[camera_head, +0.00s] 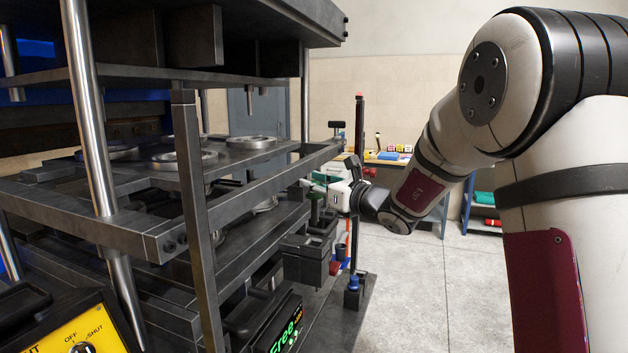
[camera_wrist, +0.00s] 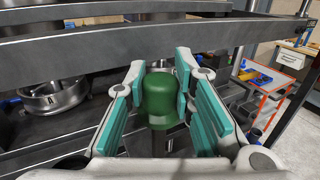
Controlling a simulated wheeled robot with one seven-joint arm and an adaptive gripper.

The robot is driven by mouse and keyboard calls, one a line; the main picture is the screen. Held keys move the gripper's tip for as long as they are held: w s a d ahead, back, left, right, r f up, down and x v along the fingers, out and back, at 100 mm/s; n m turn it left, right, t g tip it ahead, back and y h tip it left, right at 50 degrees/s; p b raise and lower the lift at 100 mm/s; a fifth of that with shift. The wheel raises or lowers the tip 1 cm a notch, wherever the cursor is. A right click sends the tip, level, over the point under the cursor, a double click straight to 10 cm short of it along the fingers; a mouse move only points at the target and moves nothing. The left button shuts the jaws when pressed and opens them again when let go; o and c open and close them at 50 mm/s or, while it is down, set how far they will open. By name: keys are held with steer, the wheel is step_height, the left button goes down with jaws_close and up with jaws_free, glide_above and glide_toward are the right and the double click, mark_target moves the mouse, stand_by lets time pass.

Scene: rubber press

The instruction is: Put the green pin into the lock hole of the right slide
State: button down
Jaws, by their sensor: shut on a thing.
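The green pin (camera_wrist: 160,98) is between my gripper's teal finger pads (camera_wrist: 161,82) in the wrist view. Its rounded green head and wider collar face the camera. My gripper is shut on it. In the head view my gripper (camera_head: 329,193) is at the right side of the press, beside its dark metal frame and above a dark block (camera_head: 305,261). The pin's lower end and the lock hole of the right slide cannot be made out. I cannot tell whether the pin is in a hole or above it.
A dark press beam (camera_wrist: 120,45) crosses just beyond my fingers. Round metal moulds (camera_head: 183,160) sit on the press shelf. An upright dark post (camera_head: 357,190) stands close to my gripper. A red-edged trolley (camera_wrist: 264,82) stands farther right. The floor (camera_head: 430,290) at right is clear.

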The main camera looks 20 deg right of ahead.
mark_target(315, 219)
steer(key=shift+f+b, duration=1.3)
steer(key=shift+f, duration=3.3)
steer(key=shift+f+b, duration=0.45)
steer(key=shift+f, duration=0.65)
steer(key=c, duration=1.3)
jaws_free()
steer(key=v, duration=1.2)
